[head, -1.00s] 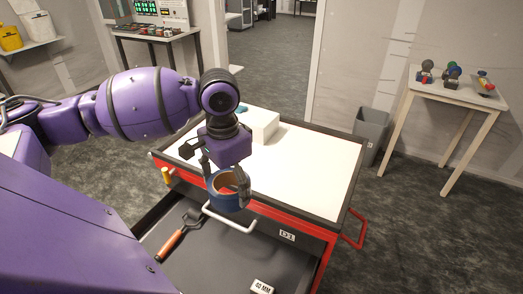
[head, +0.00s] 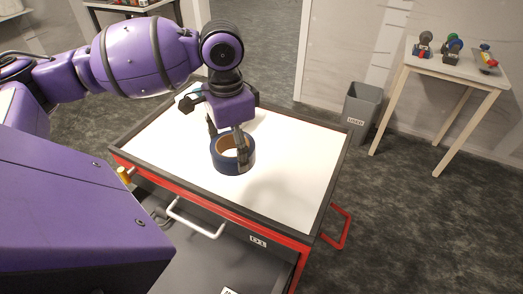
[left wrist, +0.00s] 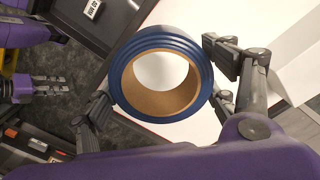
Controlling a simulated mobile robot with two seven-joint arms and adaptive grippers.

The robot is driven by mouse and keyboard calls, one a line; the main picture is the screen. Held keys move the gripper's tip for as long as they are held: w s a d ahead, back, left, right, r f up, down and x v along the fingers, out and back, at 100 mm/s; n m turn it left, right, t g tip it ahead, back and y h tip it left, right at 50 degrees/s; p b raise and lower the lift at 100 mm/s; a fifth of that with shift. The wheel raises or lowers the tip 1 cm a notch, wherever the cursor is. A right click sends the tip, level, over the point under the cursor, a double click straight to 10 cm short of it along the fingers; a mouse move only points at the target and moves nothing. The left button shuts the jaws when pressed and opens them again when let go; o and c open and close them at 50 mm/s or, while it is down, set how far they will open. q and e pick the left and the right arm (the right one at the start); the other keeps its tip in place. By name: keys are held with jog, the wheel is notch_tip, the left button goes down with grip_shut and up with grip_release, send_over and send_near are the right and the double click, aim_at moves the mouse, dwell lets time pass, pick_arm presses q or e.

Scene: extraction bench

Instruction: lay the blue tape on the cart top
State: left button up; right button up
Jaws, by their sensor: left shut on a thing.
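The blue tape (head: 236,168) is a thick roll with a brown core, held with its hole facing up. In the head view it is over the white cart top (head: 285,165), near its front middle; I cannot tell whether it touches the surface. My left gripper (head: 228,150) is shut on the roll. In the left wrist view, the roll (left wrist: 125,58) sits between both fingers, and white shows through its hole. My right gripper (left wrist: 55,85) shows small at the left of that view, away from the roll; its opening is unclear.
The cart top's right side is clear. A grey bin (head: 362,108) and a small table (head: 440,62) with several objects stand to the right.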

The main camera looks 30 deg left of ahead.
pick_arm(q)
jog(key=w+d+f, duration=0.1)
jog(key=w+f, duration=0.1)
jog(key=w+d+f, duration=0.2)
jog(key=w+f, duration=0.1)
jog(key=w+d+f+b, duration=0.1)
jog(key=w+f, duration=0.1)
jog(key=w, duration=0.1)
jog(key=shift+w+d+f, duration=0.2)
jog(key=shift+d, duration=0.15)
jog(key=shift+w+d+f, duration=0.1)
jog(key=shift+w+f, duration=0.15)
jog(key=shift+f, duration=0.05)
jog(key=f, duration=0.3)
jog(key=shift+w+d+f+b, duration=0.1)
jog(key=shift+w+d+b, duration=0.1)
jog(key=shift+w+b, duration=0.1)
jog(key=shift+f, duration=0.25)
pick_arm(e)
jog(key=shift+s+d+f, duration=0.2)
jog(key=shift+s+f, duration=0.2)
jog(key=shift+f, duration=0.1)
jog(key=shift+s+d+f, duration=0.2)
jog(key=shift+s+f, duration=0.2)
jog(key=shift+f, duration=0.05)
pick_arm(q)
jog(key=shift+f, duration=0.15)
jog(key=o, duration=1.2)
pick_arm(e)
jog(key=shift+s+d+f, duration=0.1)
